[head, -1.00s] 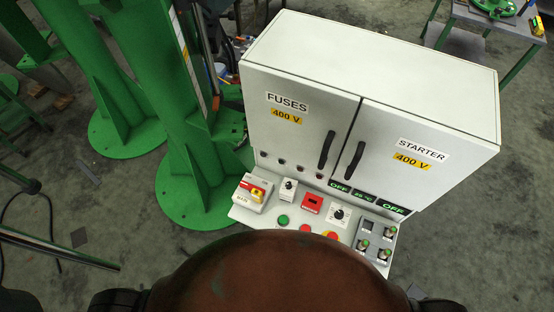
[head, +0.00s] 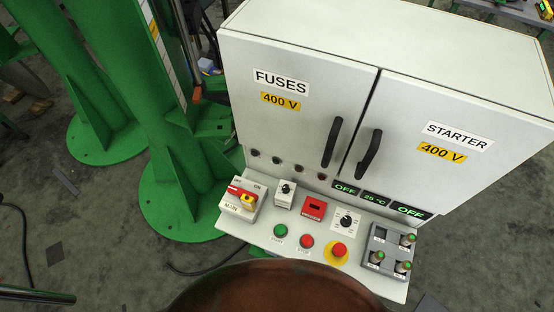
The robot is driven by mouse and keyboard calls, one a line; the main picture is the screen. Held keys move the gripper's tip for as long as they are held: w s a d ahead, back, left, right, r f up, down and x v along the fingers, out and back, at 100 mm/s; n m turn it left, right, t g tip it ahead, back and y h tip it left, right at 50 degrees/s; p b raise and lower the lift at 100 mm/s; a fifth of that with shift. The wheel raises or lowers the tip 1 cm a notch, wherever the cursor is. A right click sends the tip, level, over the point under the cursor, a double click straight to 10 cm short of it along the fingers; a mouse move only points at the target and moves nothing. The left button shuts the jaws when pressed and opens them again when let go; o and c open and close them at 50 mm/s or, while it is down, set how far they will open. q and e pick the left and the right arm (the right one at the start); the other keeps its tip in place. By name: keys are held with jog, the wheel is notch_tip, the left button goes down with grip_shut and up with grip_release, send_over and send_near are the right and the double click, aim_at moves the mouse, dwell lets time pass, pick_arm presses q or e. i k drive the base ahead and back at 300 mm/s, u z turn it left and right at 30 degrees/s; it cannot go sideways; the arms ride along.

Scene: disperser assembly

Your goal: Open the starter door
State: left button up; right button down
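The starter door (head: 452,150) is the right door of a white electrical cabinet. It bears a STARTER label and a yellow 400 V label, and it looks shut. Its black handle (head: 369,154) stands near its left edge. The fuses door (head: 290,125) is on the left and also looks shut, with its own black handle (head: 332,142) beside the seam. Neither of my grippers shows in the head view.
A control panel (head: 262,232) with switches, buttons and a red emergency stop (head: 338,250) juts out below the doors. Green steel columns (head: 165,100) stand close on the left. A table with items is at the far top right.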

aim_at(424, 144)
jog(key=u, duration=0.3)
jog(key=k, duration=0.15)
jog(key=z, duration=1.6)
